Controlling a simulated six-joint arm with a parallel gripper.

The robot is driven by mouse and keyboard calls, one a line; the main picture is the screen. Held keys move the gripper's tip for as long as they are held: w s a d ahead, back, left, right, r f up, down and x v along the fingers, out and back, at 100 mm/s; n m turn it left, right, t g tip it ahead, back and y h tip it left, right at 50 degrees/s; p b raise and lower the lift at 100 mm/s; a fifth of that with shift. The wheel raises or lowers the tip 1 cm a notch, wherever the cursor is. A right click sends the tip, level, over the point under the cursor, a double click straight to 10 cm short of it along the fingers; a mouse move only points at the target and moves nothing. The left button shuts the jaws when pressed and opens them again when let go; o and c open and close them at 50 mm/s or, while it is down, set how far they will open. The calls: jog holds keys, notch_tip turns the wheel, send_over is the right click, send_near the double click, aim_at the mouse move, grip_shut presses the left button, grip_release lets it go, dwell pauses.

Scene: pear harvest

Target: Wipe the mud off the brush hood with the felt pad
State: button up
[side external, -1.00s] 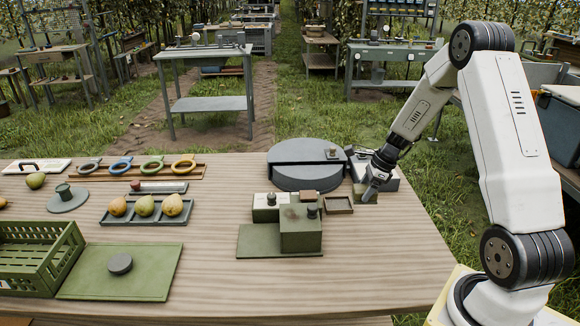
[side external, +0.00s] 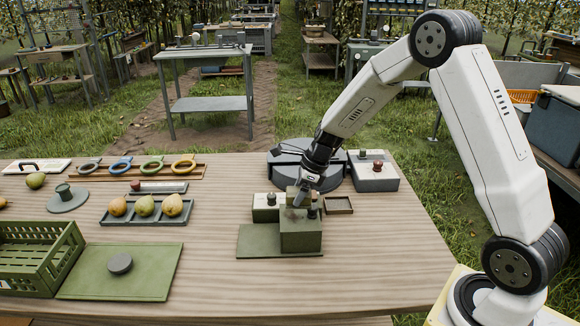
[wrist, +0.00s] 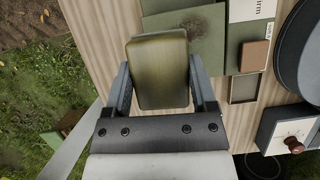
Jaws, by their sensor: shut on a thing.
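The brush hood (side external: 301,237) is a green box on a flat green base near the middle of the table. In the wrist view its green top (wrist: 190,40) carries a dark brown mud smudge (wrist: 207,24). My gripper (side external: 305,200) is at the hood's top in the side view. It is shut on the felt pad (wrist: 158,72), an olive-brown block between the fingers. The pad hides part of what lies beneath it. I cannot tell whether the pad touches the hood.
A small brown tray (side external: 339,211) lies right of the hood, with a brown block (wrist: 254,55) close by. A round grey housing (side external: 285,150) and a grey box with a red-brown knob (side external: 375,180) stand behind. The front right of the table is clear.

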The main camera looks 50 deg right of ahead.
jog(key=shift+w+a+r, duration=0.15)
jog(key=shift+w+a, duration=0.05)
jog(key=shift+a, duration=0.45)
jog(key=shift+f, duration=0.2)
jog(key=shift+f, duration=3.2)
jog(key=shift+w+d+f, duration=0.15)
jog(key=shift+f, duration=0.2)
jog(key=shift+w+d+f, duration=0.15)
jog(key=shift+f, duration=0.2)
jog(key=shift+c, duration=0.6)
jog(key=shift+w+d, duration=2.65)
jog(key=shift+d, duration=0.05)
jog(key=shift+s+a, duration=2.7)
jog(key=shift+a, duration=0.05)
jog(key=shift+s+a+r, duration=0.15)
jog(key=shift+r, duration=0.5)
jog(key=shift+s+a+r, duration=0.1)
jog(key=shift+r, duration=3.35)
